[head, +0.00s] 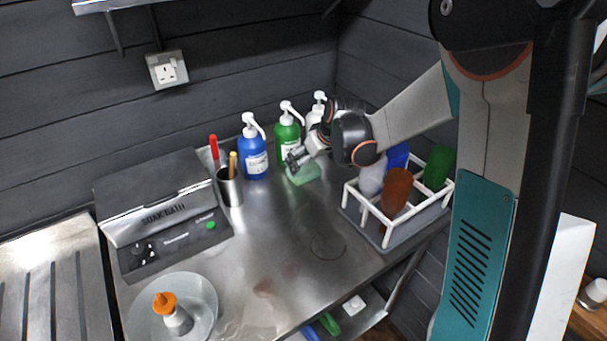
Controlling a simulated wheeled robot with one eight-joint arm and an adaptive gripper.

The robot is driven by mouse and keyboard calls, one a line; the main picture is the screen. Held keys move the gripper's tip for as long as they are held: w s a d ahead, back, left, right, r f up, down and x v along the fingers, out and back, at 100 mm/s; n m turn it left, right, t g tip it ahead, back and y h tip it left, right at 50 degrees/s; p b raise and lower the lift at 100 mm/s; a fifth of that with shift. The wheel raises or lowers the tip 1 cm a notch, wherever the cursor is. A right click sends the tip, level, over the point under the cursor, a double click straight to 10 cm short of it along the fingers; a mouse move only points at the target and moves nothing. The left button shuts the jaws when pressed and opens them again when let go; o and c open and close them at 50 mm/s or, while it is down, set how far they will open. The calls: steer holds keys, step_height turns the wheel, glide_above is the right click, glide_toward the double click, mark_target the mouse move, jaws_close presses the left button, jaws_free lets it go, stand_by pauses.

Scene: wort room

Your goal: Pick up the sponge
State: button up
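A light green sponge (304,175) lies on the steel worktop (270,235), in front of the green pump bottle. My gripper (293,160) is at the sponge's upper left edge in the picture, just above or touching it; I cannot tell which. The fingers are small and dark here, and their opening does not show clearly. Part of the sponge's far side is hidden behind my gripper.
Pump bottles, blue (254,150), green (287,140) and white (318,108), stand behind the sponge. A steel cup (229,187) with handles is left. A soak bath (165,215) and glass dish (205,300) are left. The front middle is clear.

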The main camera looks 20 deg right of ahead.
mark_target(304, 169)
steer(key=b+x, duration=0.2)
steer(key=x, duration=0.4)
steer(key=shift+s, duration=0.1)
steer(key=c, duration=0.8)
steer(key=shift+o, duration=0.2)
steer(key=shift+r, duration=0.1)
step_height(304, 169, up, 10)
steer(key=p, duration=0.3)
steer(key=shift+p, duration=0.35)
